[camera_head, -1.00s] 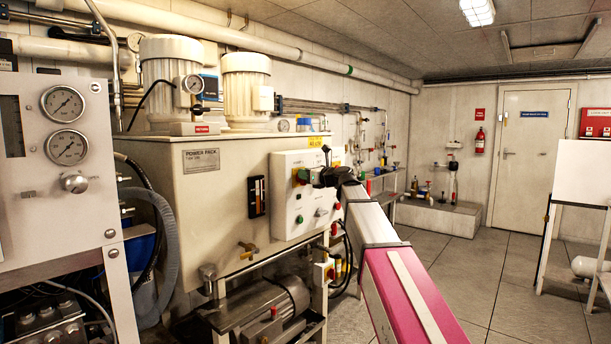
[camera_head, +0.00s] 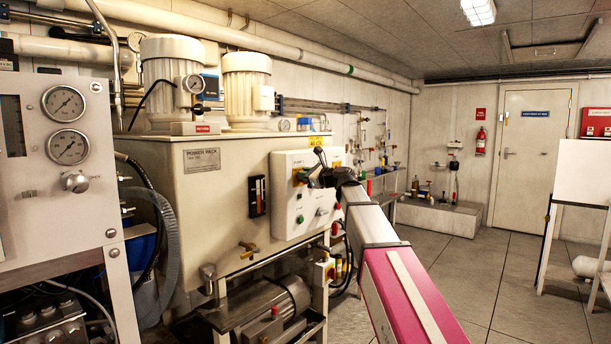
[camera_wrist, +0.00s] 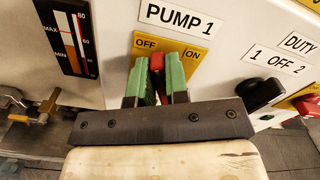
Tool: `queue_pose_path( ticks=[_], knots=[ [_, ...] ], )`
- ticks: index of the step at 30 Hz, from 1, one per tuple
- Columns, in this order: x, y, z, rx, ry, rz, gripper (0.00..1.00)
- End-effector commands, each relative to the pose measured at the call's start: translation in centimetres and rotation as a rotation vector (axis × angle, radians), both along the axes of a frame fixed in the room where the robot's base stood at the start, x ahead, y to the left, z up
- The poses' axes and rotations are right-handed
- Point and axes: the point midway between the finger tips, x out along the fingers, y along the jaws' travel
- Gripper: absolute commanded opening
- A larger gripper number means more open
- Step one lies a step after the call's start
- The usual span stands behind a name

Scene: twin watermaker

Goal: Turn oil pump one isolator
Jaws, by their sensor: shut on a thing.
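The pump one isolator is a red handle (camera_wrist: 157,63) on a yellow plate (camera_wrist: 194,57) marked OFF and ON, below a PUMP 1 label (camera_wrist: 180,17) in the wrist view. My gripper (camera_wrist: 157,80) has its green fingers on either side of the red handle and is shut on it. The handle lies between the OFF and ON words; the fingers hide its sides and lower part. In the head view my gripper (camera_head: 306,176) reaches the front of the white control panel (camera_head: 291,220); the red handle is not clear there.
A black selector knob (camera_wrist: 262,94) marked 1 OFF 2 sits to the right of the isolator. A level gauge (camera_wrist: 70,38) is at the left, with a brass valve (camera_wrist: 28,112) below it. Floor (camera_head: 455,275) is clear right of my arm.

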Motion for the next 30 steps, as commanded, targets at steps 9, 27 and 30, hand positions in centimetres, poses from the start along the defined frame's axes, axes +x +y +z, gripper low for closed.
queue_pose_path(
  ticks=[9, 27, 30],
  knots=[
    [-0.4, 0.3, -0.3, -0.186, -0.237, 0.001, 0.00],
    [-0.8, 0.6, -1.2, -0.525, -0.672, 0.001, 0.00],
    [-0.9, 0.6, -1.3, -0.571, -0.731, 0.001, 0.00]
  ],
)
